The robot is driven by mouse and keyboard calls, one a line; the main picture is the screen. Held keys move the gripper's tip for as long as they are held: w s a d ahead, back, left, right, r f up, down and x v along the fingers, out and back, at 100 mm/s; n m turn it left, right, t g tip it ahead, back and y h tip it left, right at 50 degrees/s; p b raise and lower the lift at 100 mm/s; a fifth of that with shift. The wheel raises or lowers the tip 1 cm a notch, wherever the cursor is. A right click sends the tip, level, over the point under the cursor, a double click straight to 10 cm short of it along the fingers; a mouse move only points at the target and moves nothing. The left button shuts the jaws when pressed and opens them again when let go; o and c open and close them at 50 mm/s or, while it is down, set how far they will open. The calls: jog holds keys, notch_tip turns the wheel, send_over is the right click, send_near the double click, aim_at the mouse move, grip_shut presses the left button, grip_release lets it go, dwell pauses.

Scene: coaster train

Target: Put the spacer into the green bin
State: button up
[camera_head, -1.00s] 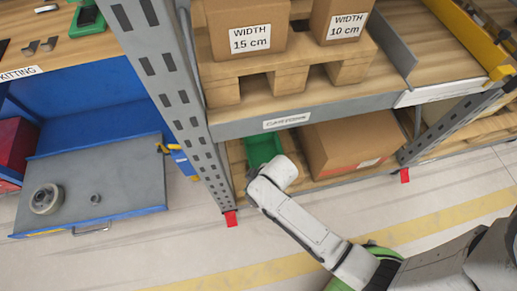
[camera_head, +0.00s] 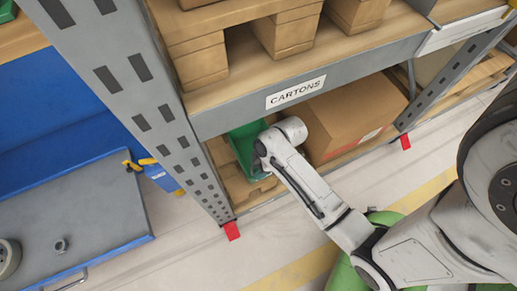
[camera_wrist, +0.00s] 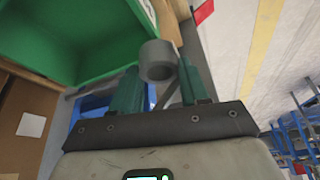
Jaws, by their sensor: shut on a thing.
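In the wrist view, my gripper (camera_wrist: 160,78) has its two green fingers shut on the spacer (camera_wrist: 157,60), a small grey ring. The spacer is held at the fingertips, with its round opening facing the camera. The green bin (camera_wrist: 85,70) fills the upper left of that view, beside and beyond the spacer, which appears outside its edge. In the head view, the green bin (camera_head: 243,150) stands on the lower shelf, partly hidden by my arm's end. The gripper and spacer are hidden there.
A brown carton (camera_head: 355,115) sits right of the bin on the lower shelf. A grey perforated upright (camera_head: 130,95) stands left, and the shelf beam marked CARTONS (camera_head: 225,112) runs above. A grey-topped blue cart (camera_head: 75,215) carries a small ring and a wheel.

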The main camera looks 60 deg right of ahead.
jog(key=w+d+f+b, duration=0.1)
jog(key=d+f, duration=0.1)
jog(key=w+d+f+b, duration=0.1)
jog(key=d+f, duration=0.1)
jog(key=d, duration=0.1)
jog(key=w+d+f+b, duration=0.1)
jog(key=d+f+b, duration=0.1)
jog(key=f, duration=0.1)
jog(key=shift+w+d+f, duration=0.1)
jog(key=shift+w+d, duration=0.1)
jog(key=shift+d, duration=0.05)
jog(key=shift+w+d+f+b, duration=0.15)
jog(key=shift+f+b, duration=0.65)
jog(key=shift+f, duration=0.9)
jog(key=shift+f, duration=0.1)
jog(key=o, duration=1.2)
